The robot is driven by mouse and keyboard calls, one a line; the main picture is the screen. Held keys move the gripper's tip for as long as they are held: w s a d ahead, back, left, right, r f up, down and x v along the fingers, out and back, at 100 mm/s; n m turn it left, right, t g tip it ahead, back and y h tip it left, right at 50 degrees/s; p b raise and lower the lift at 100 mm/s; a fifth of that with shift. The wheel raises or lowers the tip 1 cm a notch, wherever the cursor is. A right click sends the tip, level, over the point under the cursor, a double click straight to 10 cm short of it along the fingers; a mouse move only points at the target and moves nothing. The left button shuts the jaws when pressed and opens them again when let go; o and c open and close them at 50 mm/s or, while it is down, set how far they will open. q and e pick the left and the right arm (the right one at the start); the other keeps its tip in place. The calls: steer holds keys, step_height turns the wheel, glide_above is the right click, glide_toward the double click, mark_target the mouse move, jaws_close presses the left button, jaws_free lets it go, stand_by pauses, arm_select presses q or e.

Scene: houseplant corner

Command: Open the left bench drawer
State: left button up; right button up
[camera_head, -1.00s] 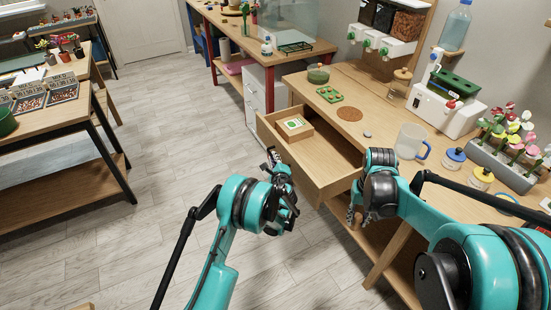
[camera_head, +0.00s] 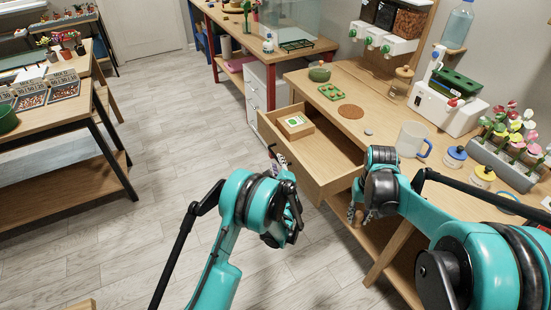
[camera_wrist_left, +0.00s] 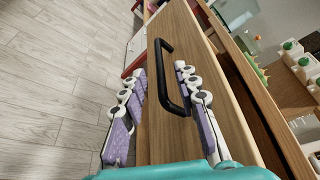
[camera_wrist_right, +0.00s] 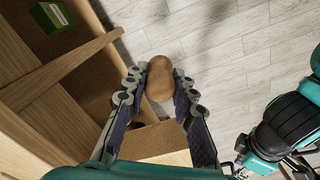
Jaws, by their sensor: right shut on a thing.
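The left bench drawer (camera_head: 345,183) stands pulled out from the bench, with a small box with a green label (camera_head: 296,125) inside. Its front with a black bar handle (camera_wrist_left: 168,78) fills the middle of the left wrist view. My left gripper (camera_head: 280,160) is at the outer side of that front. Its fingers are spread and empty, the handle showing between them near the right finger; contact is unclear. My right gripper (camera_head: 358,212) is by the drawer's near right corner, shut on a tan rounded thing (camera_wrist_right: 160,80), seen between its fingertips in the right wrist view.
The bench top (camera_head: 385,97) holds a green tray (camera_head: 331,92), a round brown mat (camera_head: 351,112), a clear mug (camera_head: 411,139) and a planter of flowers (camera_head: 505,160). A white drawer cabinet (camera_head: 263,88) stands beyond the drawer. Floor (camera_head: 150,210) to the left is clear.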

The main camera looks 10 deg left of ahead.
arm_select(q)
steer(key=v, duration=0.6)
stand_by(0.3)
